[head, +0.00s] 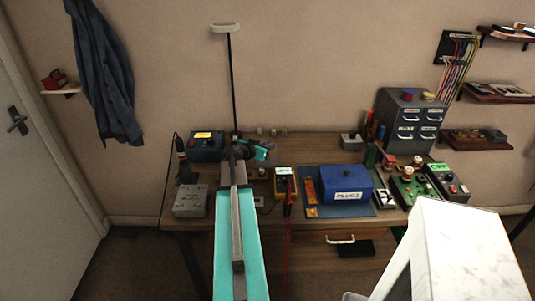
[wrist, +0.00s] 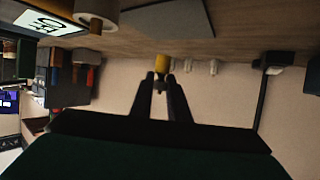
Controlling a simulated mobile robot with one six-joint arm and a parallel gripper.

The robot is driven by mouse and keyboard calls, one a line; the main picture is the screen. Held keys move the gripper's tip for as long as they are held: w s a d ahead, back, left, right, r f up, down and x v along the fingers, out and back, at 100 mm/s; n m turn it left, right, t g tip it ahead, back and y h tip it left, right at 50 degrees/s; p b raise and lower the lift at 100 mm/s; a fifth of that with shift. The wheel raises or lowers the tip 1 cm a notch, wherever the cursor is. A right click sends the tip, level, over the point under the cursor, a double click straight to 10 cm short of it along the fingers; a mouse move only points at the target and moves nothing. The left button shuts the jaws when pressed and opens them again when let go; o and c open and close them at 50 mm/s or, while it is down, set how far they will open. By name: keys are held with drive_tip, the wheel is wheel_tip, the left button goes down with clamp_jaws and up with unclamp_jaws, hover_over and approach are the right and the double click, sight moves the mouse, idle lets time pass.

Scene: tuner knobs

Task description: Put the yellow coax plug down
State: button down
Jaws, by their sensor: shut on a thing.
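The yellow coax plug (wrist: 161,62) is at the tips of my gripper (wrist: 160,78) in the wrist view, with a darker metal part between the fingers. The fingers are closed on it. The wrist view is upside down, with the bench at the top. Whether the plug touches the bench cannot be told. In the head view my gripper (head: 264,150) is over the back of the bench, left of centre. The plug cannot be made out there.
Several small grey pegs (head: 272,132) stand at the bench's back. A yellow meter (head: 285,184), a blue PLUGS box (head: 348,183) on a blue mat (head: 384,210), and a drawer cabinet (head: 408,115) stand to the right. A blue box (head: 207,148) and grey box (head: 190,202) are left.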

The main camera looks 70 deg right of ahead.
drive_tip(key=shift+f+p, duration=0.5)
drive_tip(key=shift+f, duration=1.35)
drive_tip(key=shift+f+b, duration=0.2)
drive_tip(key=shift+b, duration=0.15)
drive_tip(key=c, duration=1.7)
unclamp_jaws()
drive_tip(key=shift+r+p, duration=0.25)
drive_tip(key=shift+p, duration=0.15)
